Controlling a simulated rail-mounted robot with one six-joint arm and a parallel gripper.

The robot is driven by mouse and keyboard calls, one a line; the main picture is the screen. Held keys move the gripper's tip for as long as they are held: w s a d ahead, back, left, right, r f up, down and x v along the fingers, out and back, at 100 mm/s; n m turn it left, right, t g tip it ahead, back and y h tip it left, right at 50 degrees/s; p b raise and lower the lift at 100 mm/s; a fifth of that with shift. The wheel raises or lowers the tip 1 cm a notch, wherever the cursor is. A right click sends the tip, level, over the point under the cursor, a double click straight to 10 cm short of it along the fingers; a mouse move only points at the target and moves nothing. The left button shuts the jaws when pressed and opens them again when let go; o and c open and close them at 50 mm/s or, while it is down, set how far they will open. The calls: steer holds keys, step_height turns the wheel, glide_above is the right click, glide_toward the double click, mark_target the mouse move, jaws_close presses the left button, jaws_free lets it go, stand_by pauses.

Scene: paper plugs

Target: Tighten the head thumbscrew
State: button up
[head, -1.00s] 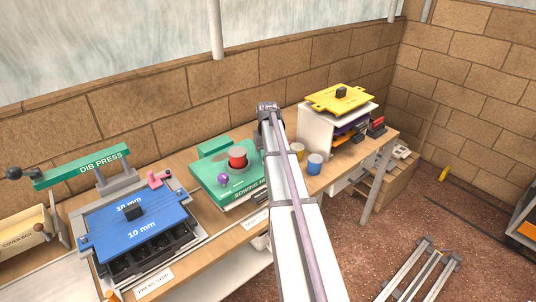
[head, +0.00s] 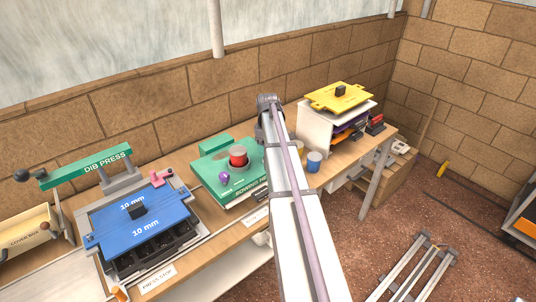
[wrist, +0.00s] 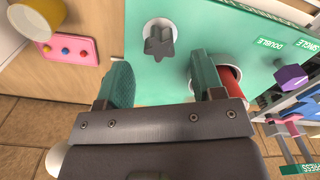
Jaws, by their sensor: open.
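A grey star-shaped knob (wrist: 159,45), which looks like the head thumbscrew, stands on a round white base on the green sowing head (wrist: 190,30) in the wrist view. My gripper (wrist: 162,74) is open and empty, its two green fingers apart. The knob shows ahead of the gap between them and appears untouched. The right finger partly covers a red cylinder (wrist: 232,82). In the head view the green sowing head (head: 212,172) lies on the bench with the red cylinder (head: 238,158) on it. My arm hides the thumbscrew and my fingers there.
A purple knob (wrist: 290,77) sits right of the red cylinder, near the DOUBLE and SINGLE labels. A pink plate with buttons (wrist: 72,50) and a yellow cup (wrist: 38,16) are at left in the wrist view.

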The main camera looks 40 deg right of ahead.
steer(key=shift+n, duration=1.2)
steer(key=shift+f+b, duration=2.05)
steer(key=c, duration=0.9)
